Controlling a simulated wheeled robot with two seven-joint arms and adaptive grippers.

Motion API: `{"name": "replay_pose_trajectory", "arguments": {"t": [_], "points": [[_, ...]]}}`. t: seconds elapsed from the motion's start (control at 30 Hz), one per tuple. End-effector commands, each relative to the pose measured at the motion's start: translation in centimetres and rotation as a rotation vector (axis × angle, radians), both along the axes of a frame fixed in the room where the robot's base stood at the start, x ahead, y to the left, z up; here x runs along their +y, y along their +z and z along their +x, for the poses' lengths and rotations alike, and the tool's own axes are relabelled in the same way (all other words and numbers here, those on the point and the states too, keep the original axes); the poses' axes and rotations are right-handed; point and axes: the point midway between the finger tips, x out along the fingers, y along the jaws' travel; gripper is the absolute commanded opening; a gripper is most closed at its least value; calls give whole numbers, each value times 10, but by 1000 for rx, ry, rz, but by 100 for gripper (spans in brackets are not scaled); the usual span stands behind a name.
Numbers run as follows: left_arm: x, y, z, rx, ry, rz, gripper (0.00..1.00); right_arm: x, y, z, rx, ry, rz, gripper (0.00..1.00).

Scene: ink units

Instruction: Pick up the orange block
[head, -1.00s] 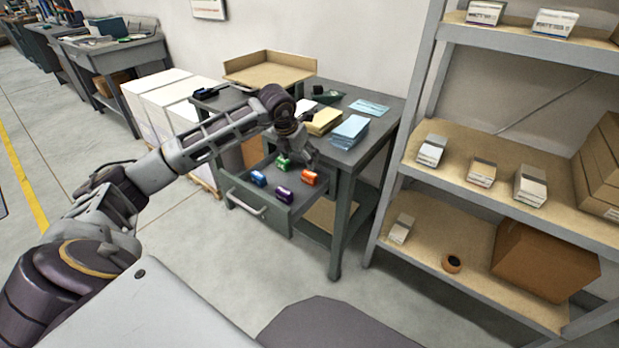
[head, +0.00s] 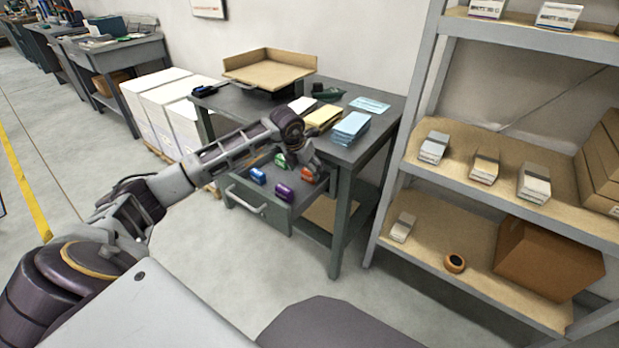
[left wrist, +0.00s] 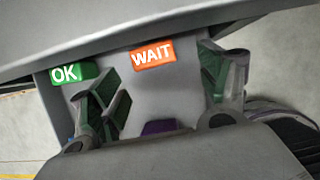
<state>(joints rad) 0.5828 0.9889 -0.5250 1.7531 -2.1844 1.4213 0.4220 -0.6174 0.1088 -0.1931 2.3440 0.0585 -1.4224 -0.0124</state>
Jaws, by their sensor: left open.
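The orange block (head: 308,177) lies in the open drawer (head: 246,202) of the grey desk, toward the drawer's right side. In the left wrist view the orange block (left wrist: 153,54) shows the word WAIT on its face. My left gripper (head: 309,165) is just above it in the head view, partly covering it. In the left wrist view my left gripper (left wrist: 164,78) is open, with a finger on each side of the orange block and nothing held. The block lies a little beyond the fingertips there. My right gripper is not in view.
A purple block (head: 283,191) and a blue block (head: 258,175) share the drawer. The desk top (head: 369,138) overhangs behind. A shelf unit (head: 405,205) stands to the right.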

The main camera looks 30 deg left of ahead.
Motion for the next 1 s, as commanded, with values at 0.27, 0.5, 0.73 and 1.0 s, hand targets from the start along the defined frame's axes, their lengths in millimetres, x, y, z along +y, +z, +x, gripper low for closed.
{"name": "replay_pose_trajectory", "arguments": {"t": [0.27, 0.5, 0.73, 1.0], "points": [[0, 0, 0, 0, 0, 1, 77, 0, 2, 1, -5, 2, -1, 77], [2, -9, 3, 0, 1, 1, 77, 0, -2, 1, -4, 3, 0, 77], [6, -31, 12, 1, 1, -2, 77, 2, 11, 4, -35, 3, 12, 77], [6, -48, 20, 0, 0, 0, 77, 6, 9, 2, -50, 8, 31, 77]]}}
